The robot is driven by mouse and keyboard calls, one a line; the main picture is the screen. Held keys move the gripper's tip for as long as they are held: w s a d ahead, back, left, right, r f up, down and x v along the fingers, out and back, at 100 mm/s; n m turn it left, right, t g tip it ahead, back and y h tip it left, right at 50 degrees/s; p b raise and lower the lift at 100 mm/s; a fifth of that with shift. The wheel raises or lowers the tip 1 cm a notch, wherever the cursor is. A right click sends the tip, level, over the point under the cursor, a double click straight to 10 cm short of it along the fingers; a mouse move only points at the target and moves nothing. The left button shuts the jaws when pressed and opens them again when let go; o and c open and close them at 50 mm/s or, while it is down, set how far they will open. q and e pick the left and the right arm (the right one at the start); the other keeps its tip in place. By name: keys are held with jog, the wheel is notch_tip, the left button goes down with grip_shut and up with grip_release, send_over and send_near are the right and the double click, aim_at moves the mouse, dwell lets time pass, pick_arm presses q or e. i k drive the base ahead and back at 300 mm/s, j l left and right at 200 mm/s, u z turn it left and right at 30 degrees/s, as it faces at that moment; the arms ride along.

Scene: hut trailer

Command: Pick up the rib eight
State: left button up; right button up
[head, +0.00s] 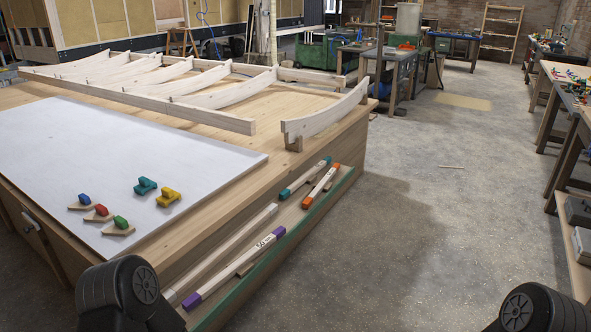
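A pale curved wooden rib (328,115) stands apart from the others at the right corner of the large workbench (215,165). It rests on a small wooden block (293,143) at its near end. No number is readable on it, so I cannot confirm that it is rib eight. Several similar curved ribs (235,92) sit across a long wooden frame (185,108) to its left. Neither gripper shows in the head view; only dark rounded parts of my arms appear at the bottom corners.
A white sheet (110,160) covers the bench's near left, holding teal (145,186) and yellow (167,197) pieces and several colour-topped wooden blocks. A green-edged side tray (283,252) holds bars with coloured ends. Open concrete floor (420,220) lies right of the bench.

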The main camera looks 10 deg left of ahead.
aim_at(308, 127)
jog(key=i+u, duration=0.15)
jog(key=i, duration=1.2)
